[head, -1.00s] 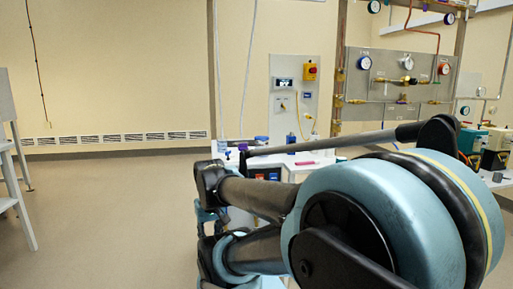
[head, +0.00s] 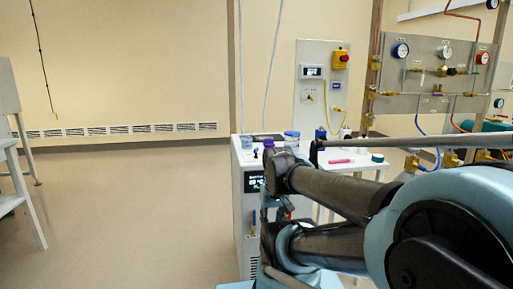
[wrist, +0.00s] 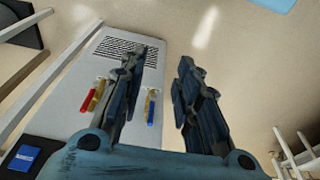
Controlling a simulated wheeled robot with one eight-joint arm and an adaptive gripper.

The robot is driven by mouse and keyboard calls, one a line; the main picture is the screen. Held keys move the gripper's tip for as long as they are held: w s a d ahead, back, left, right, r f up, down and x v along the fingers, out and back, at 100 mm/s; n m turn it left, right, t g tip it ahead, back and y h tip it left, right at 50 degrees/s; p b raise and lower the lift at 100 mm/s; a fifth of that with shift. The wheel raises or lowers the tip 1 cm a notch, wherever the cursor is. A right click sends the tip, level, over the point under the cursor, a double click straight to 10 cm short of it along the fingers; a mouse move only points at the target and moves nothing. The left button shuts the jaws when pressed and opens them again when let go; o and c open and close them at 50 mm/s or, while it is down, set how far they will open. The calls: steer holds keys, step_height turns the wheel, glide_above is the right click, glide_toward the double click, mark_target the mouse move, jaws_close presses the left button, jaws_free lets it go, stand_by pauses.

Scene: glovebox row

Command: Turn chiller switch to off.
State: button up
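The chiller appears to be the white cabinet (head: 243,222) with a dark lit display (head: 253,182), left of my arm in the head view. My arm covers much of its right side. In the wrist view a white cabinet face (wrist: 82,78), apparently the chiller, carries a vent grille and red and blue fittings. I cannot make out the switch or its position. My gripper (wrist: 162,58) is open and empty, its two dark fingers spread. The left finger overlaps the cabinet face in the picture; the right one is over floor. No contact is visible.
A bench (head: 372,168) with a pink item (head: 341,161) stands behind my arm. A gas panel (head: 425,70) with gauges is at right. Jars (head: 291,137) stand on top of the cabinet. Floor at left (head: 130,210) is clear up to the table legs.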

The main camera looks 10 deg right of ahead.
steer(key=w+r+m, duration=0.1)
steer(key=w+r, duration=0.5)
steer(key=r, duration=0.5)
step_height(320, 180, up, 22)
steer(key=m+g, duration=0.2)
steer(key=m, duration=0.3)
glide_above(256, 150)
steer(key=w, duration=0.3)
steer(key=f, duration=1.1)
steer(key=d+f, duration=0.1)
steer(key=f, duration=0.5)
